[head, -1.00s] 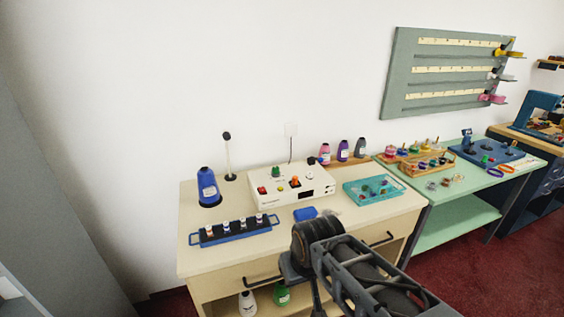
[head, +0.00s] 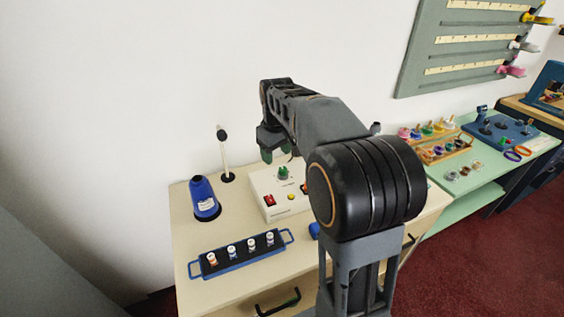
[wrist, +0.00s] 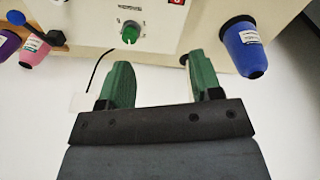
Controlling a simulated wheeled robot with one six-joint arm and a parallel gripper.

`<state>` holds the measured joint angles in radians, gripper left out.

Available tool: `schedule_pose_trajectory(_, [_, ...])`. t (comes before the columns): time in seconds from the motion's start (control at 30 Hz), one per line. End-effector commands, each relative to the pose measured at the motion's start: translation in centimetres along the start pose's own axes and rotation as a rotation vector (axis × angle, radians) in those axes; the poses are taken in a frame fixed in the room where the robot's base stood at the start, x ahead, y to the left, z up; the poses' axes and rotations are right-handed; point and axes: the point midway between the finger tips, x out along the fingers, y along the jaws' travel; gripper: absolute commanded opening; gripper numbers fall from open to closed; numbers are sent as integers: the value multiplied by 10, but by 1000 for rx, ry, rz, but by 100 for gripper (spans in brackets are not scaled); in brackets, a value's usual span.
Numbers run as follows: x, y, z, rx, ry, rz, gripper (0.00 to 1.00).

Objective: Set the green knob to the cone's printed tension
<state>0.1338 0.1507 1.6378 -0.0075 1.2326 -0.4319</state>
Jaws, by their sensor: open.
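The green knob (head: 283,172) stands on top of the white control box (head: 268,206). It also shows in the wrist view (wrist: 130,34), with a pale pointer mark and a dial around it too small to read. The blue cone (head: 204,206) stands left of the box with a white label I cannot read; it also shows in the wrist view (wrist: 245,42). My gripper (head: 278,157) is above and behind the box. In the wrist view my gripper (wrist: 163,68) is open and empty, with green fingers; the knob lies beyond the left fingertip, apart from it.
A blue rack (head: 240,254) with several small spools lies in front. A post (head: 224,155) stands behind the blue cone. Pink (wrist: 35,50) and purple (wrist: 7,42) cones are at the wrist view's left. My arm hides the box's right part. A green table (head: 480,180) stands right.

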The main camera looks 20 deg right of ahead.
Motion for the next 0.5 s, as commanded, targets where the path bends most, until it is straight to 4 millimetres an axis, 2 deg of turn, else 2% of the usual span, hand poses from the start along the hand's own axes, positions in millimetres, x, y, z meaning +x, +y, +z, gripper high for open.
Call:
schedule_pose_trajectory(0.03, [0,16,-15,-21,-21,-7,59])
schedule_pose_trajectory(0.2, [10,52,-47,-101,-67,-28,59])
schedule_pose_trajectory(0.33, [18,69,-60,-140,-88,-40,59])
schedule_pose_trajectory(0.5, [29,78,-66,-165,-100,-48,59])
